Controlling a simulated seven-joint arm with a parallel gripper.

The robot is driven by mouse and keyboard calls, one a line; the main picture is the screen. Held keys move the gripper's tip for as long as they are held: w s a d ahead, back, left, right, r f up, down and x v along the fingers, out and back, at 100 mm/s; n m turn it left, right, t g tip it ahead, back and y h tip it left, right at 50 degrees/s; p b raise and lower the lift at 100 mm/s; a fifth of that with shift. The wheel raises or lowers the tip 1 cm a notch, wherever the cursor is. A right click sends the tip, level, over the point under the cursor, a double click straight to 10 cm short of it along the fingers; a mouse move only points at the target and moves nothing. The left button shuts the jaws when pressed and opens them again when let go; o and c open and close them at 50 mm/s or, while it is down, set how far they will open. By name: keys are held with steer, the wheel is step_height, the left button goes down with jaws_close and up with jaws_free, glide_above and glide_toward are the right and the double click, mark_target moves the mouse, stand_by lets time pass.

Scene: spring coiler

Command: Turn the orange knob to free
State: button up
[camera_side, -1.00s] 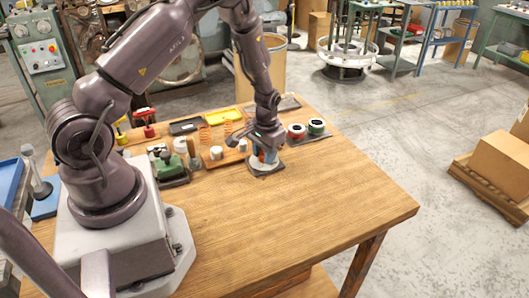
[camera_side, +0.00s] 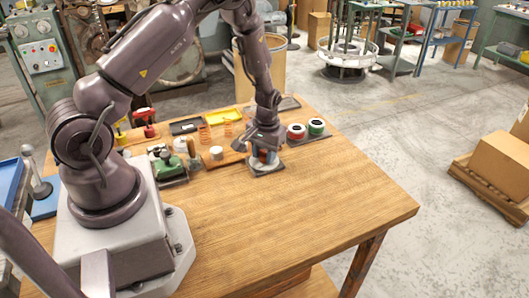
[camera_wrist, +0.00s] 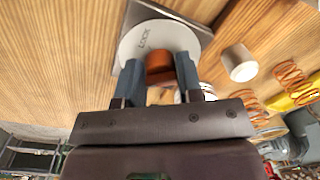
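The orange knob (camera_wrist: 160,66) stands on a round white dial (camera_wrist: 140,38) that bears the word LOCK. My gripper (camera_wrist: 160,62) points down over the dial, one blue-grey finger on each side of the knob. The knob fills the space between the fingers, and they appear shut on it. In the side view my gripper (camera_side: 265,157) hides most of the knob. The knob's pointing direction and other dial markings are hidden.
A white cylinder (camera_side: 216,153) stands just left of the dial; it also shows in the wrist view (camera_wrist: 239,64). A green device (camera_side: 167,163) is farther left. The front tabletop is clear.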

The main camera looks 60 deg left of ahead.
steer(key=o, duration=0.3)
steer(key=r, duration=1.3)
steer(key=shift+w+d, duration=0.2)
steer(key=shift+d, duration=0.1)
steer(key=s+d+r+m+t, duration=0.2)
steer(key=s+d+r, duration=0.3)
steer(key=r, duration=0.1)
steer(key=s+d+r+m+t, duration=0.2)
steer(key=s+d+r, duration=0.3)
steer(key=s+r, duration=0.1)
steer(key=s+d+r+m+t, duration=0.2)
steer(key=s+d+r, duration=0.3)
steer(key=r, duration=0.3)
steer(key=shift+s+r+m, duration=0.25)
steer(key=shift+s+m, duration=0.2)
steer(key=shift+m, duration=0.05)
